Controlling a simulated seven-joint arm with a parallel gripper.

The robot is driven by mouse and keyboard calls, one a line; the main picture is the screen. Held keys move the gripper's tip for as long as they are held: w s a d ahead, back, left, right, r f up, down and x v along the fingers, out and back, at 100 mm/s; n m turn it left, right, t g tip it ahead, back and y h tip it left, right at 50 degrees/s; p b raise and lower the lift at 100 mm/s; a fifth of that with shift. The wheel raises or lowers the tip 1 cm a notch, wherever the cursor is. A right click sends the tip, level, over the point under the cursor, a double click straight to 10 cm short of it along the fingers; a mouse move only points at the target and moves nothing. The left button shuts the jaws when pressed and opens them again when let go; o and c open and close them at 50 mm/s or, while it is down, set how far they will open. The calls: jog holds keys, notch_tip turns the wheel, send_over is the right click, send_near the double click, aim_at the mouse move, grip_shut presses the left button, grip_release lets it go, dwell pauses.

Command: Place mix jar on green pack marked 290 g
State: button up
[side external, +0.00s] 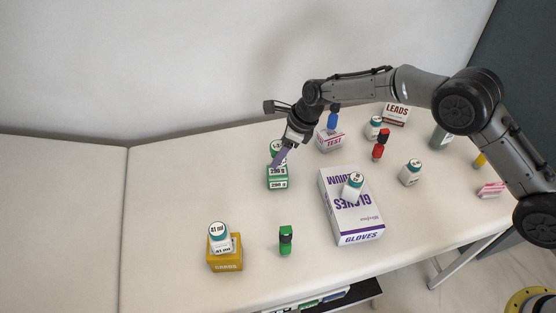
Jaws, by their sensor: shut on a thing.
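A green and white pack (277,183) marked 290 g stands on the pale table, left of the glove box. A white jar with a green lid (275,147) is directly over this pack, partly hidden by my gripper; its label is too small to read fully, but it appears to be the mix jar. My gripper (280,158) reaches in from the upper right, tilted down, and is shut on this jar. The jar's base looks at or just above the pack's top; I cannot tell whether they touch.
The purple and white glove box (357,222) carries a small jar (352,186). A yellow box (225,261) holds a jar marked 41 ml (219,236). A TEST box (329,141), a red bottle (379,149) and other jars stand right. The table's left is clear.

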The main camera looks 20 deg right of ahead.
jog(key=shift+w+a+f, duration=0.1)
jog(key=shift+w+f, duration=0.1)
jog(key=shift+f, duration=1.65)
jog(key=shift+f, duration=0.15)
jog(key=o, duration=1.4)
jog(key=shift+c, duration=0.2)
jog(key=v, duration=1.2)
